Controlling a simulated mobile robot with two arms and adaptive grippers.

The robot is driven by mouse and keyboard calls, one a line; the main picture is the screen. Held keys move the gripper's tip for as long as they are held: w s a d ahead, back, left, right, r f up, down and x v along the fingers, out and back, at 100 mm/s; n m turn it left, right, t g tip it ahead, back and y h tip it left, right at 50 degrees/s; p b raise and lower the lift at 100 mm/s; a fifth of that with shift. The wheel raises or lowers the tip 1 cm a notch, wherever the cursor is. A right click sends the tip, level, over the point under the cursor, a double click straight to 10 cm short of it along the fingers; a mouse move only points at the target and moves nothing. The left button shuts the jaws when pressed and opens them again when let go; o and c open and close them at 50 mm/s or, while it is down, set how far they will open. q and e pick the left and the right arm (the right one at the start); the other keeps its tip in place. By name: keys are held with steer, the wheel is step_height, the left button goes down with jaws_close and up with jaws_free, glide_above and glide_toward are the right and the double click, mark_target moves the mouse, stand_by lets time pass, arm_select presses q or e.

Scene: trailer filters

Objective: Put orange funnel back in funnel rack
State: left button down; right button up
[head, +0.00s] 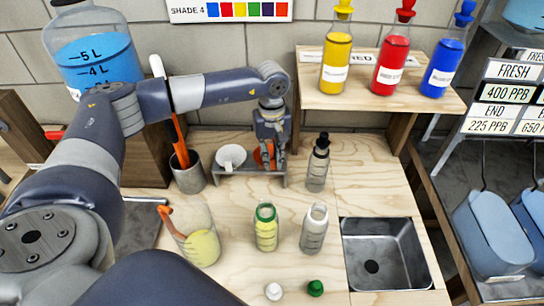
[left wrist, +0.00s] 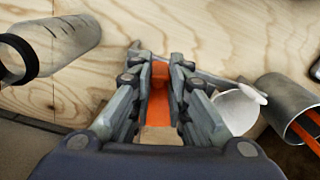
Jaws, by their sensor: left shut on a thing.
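The orange funnel (head: 258,156) is at the right part of the grey funnel rack (head: 238,181), mostly hidden behind my left gripper (head: 273,160). The gripper points down over the rack and is shut on the funnel. In the left wrist view the orange funnel (left wrist: 159,92) shows between the two fingers of the left gripper (left wrist: 160,62). A white funnel (head: 231,156) sits in the left part of the rack. I cannot tell whether the orange funnel is fully seated. My right gripper is not in view.
A metal cup (head: 189,176) with orange-handled tools stands left of the rack. A dark-capped bottle (head: 318,165) stands close at its right. In front are a beaker (head: 200,245), a green-rimmed bottle (head: 266,232) and a clear bottle (head: 314,230). A sink (head: 424,270) is at right.

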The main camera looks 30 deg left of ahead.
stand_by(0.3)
arm_select(q)
steer(key=c, duration=1)
jaws_free()
steer(key=shift+r+p, duration=1.9)
steer(key=shift+r, duration=1.6)
